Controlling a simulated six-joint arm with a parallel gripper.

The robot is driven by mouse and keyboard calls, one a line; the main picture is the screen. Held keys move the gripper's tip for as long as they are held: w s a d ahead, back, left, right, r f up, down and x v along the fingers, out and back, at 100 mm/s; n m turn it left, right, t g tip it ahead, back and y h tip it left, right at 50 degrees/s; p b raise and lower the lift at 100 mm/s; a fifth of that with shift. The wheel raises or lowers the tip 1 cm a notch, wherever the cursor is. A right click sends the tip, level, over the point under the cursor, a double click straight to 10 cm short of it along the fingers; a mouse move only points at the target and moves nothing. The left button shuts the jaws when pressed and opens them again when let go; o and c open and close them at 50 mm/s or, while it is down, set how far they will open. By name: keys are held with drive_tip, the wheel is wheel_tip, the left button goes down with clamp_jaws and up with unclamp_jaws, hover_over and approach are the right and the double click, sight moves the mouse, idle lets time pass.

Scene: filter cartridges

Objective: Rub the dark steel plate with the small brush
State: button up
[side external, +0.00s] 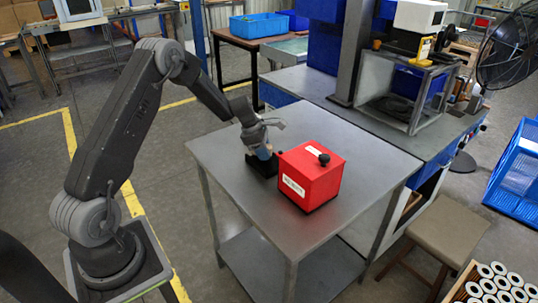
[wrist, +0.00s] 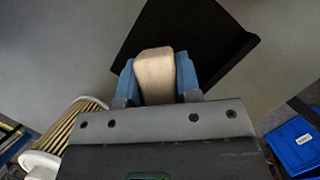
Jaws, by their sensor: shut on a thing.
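The dark steel plate (side external: 259,168) lies on the grey metal table, left of the red box. In the wrist view the plate (wrist: 210,35) is a black slab behind and to the right of the brush. My gripper (side external: 263,150) is over the plate, pointing down. In the wrist view its blue fingertips (wrist: 156,78) are shut on the sides of a pale wooden block, the back of the small brush (wrist: 155,70). The bristles are hidden. I cannot tell whether the brush touches the plate.
A red box (side external: 311,176) with a black knob stands right beside the plate. The grey table (side external: 300,228) is clear in front and at the back. A workbench (side external: 370,120) adjoins its far right side. A crate of white cartridges (side external: 497,285) is at lower right.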

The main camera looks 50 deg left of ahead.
sight(276, 167)
drive_tip(key=shift+a, duration=1.75)
drive_tip(key=shift+d, duration=4.7)
drive_tip(key=shift+d+r, duration=0.15)
wheel_tip(276, 167, up, 8)
